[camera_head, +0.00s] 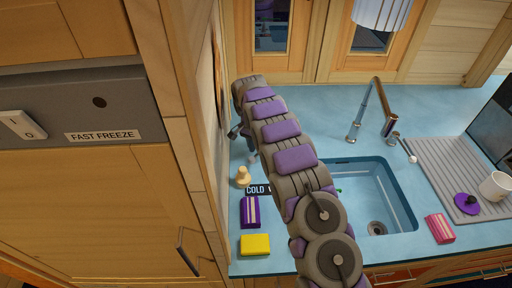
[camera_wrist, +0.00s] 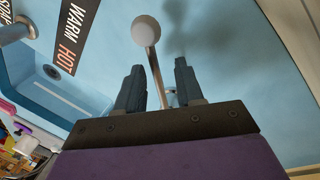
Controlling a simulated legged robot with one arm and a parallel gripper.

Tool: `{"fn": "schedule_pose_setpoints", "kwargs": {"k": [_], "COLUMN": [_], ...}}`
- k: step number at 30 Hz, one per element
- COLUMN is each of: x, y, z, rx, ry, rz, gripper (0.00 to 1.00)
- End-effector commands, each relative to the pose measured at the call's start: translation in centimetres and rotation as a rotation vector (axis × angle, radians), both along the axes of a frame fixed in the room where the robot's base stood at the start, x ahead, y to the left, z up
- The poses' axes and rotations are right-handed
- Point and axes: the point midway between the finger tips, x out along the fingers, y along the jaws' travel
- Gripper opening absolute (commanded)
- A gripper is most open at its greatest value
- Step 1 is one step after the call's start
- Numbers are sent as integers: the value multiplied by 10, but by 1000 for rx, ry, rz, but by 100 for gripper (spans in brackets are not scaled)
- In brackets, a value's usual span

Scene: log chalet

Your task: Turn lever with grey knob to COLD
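The lever with the grey knob (camera_wrist: 146,30) shows in the wrist view as a pale ball on a thin metal stem. My gripper (camera_wrist: 158,72) is open, with one dark finger on each side of the stem; contact cannot be told. The label strip (camera_wrist: 75,30) reads WARM and HOT to the left of the knob. In the head view the strip's COLD end (camera_head: 258,189) shows, and my arm covers the rest. My gripper (camera_head: 240,131) is partly hidden there, pointing down beyond the strip, near the wooden wall.
A blue sink (camera_head: 345,180) with a tap (camera_head: 372,105) lies right of my arm. A beige knobbed object (camera_head: 243,176), a purple sponge (camera_head: 250,212) and a yellow sponge (camera_head: 255,245) stand near the strip. A wooden cabinet (camera_head: 165,120) closes off the left.

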Motion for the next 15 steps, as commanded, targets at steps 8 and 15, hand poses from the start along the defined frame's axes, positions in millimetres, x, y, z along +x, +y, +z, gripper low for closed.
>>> {"fn": "schedule_pose_setpoints", "kwargs": {"k": [8,15], "x": [0,-1], "y": [0,2], "z": [14,35], "rx": [0,-3], "ry": [0,1], "rz": [0,0], "gripper": [37,37]}}
